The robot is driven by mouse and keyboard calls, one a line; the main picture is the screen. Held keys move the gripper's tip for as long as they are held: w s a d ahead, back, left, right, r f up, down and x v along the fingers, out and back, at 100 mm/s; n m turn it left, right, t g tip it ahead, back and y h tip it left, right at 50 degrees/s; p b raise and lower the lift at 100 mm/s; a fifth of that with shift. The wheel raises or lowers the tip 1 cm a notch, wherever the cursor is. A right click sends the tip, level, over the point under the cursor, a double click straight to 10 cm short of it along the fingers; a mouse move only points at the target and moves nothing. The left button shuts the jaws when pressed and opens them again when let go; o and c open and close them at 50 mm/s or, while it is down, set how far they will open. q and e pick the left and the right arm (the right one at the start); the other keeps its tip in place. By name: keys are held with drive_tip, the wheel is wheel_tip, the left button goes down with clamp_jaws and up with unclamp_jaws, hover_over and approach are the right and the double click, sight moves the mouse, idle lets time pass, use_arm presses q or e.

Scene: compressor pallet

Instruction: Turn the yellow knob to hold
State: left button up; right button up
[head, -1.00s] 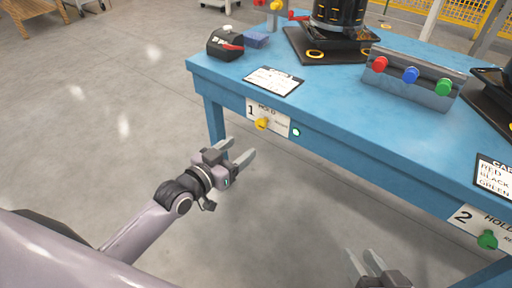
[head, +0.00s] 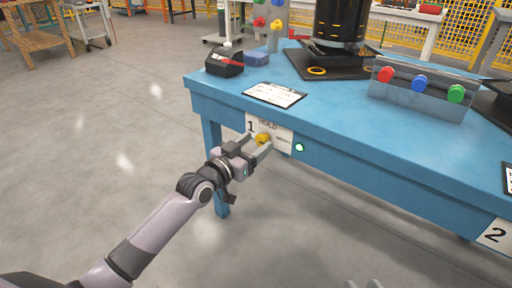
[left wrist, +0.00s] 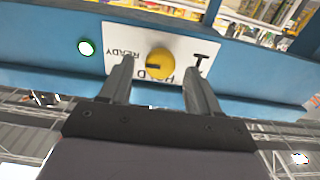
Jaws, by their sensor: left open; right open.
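The yellow knob (head: 262,138) sits on a white label plate (head: 283,141) marked 1 and HOLD on the front edge of the blue table. In the left wrist view the knob (left wrist: 160,64) has a dark slot mark, and the plate reads READY and HOLD. My left gripper (head: 258,148) is open at the plate, its fingers on either side of the knob in the picture; I cannot tell whether they touch it. It also shows in the left wrist view (left wrist: 161,82). Only the fingertips of my right gripper (head: 364,284) show at the bottom, open and away from the table.
A lit green light (head: 299,147) is right of the plate. On the blue table (head: 330,120) are a clipboard (head: 275,94), a black and red device (head: 224,63) and a grey box with coloured knobs (head: 421,92). A second plate (head: 495,234) is at right.

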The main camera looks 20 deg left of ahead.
use_arm(q)
drive_tip(key=shift+w+d, duration=0.2)
drive_tip(key=shift+w, duration=0.35)
drive_tip(key=c, duration=1)
